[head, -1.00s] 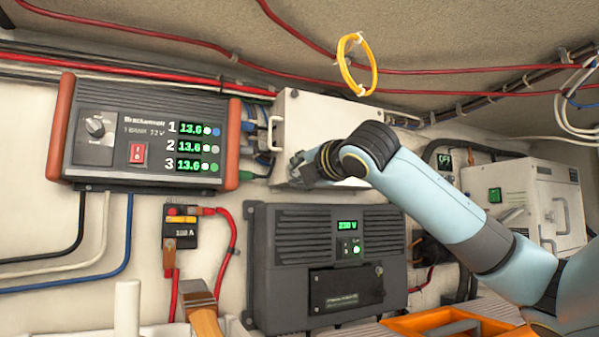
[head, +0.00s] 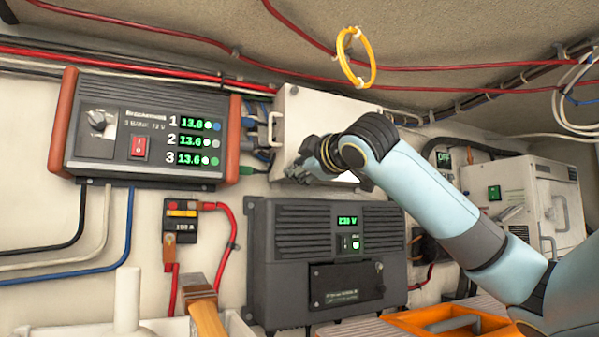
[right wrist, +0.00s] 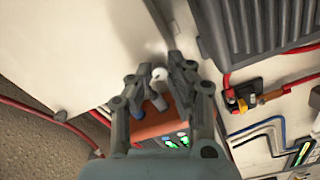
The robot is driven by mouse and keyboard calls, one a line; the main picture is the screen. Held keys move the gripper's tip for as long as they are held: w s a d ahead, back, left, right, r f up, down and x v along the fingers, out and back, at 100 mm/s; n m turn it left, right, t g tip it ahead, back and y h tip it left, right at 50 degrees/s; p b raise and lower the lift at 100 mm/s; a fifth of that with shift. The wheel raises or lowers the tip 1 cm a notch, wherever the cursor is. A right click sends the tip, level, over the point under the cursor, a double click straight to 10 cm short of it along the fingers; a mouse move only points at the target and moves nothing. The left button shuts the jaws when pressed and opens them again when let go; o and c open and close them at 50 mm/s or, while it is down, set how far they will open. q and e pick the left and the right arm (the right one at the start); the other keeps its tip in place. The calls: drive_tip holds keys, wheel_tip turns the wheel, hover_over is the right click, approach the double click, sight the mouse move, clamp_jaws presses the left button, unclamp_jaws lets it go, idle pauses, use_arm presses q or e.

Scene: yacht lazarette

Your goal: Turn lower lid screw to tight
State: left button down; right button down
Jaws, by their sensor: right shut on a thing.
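The white box (head: 325,112) with a flat lid hangs on the wall in the middle of the head view. My right gripper (head: 297,172) is at its lower left corner and hides the lower screw there. In the right wrist view the lid (right wrist: 70,50) fills the upper left. The pale round head of the lower lid screw (right wrist: 158,73) shows between the fingertips of my right gripper (right wrist: 161,68), which is shut on it. The screw's turn mark cannot be made out. My left gripper is in neither view.
A three-channel charger (head: 150,145) is on the wall to the left, with cables running to the box. A dark inverter (head: 325,250) sits just below the box. A yellow ring (head: 357,57) hangs above. An orange tray (head: 450,322) and a wooden-handled brush (head: 208,315) are in front.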

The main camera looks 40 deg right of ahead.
sight(293, 126)
drive_tip(key=m+b, duration=0.1)
drive_tip(key=m, duration=0.2)
drive_tip(key=shift+f+m, duration=0.15)
drive_tip(key=shift+m, duration=0.45)
drive_tip(key=c, duration=1.2)
unclamp_jaws()
drive_tip(key=shift+c, duration=0.2)
wheel_tip(293, 126, up, 10)
drive_tip(key=shift+s+f, duration=0.1)
drive_tip(key=shift+f, duration=0.05)
drive_tip(key=shift+w, duration=0.2)
drive_tip(key=shift+s, duration=0.1)
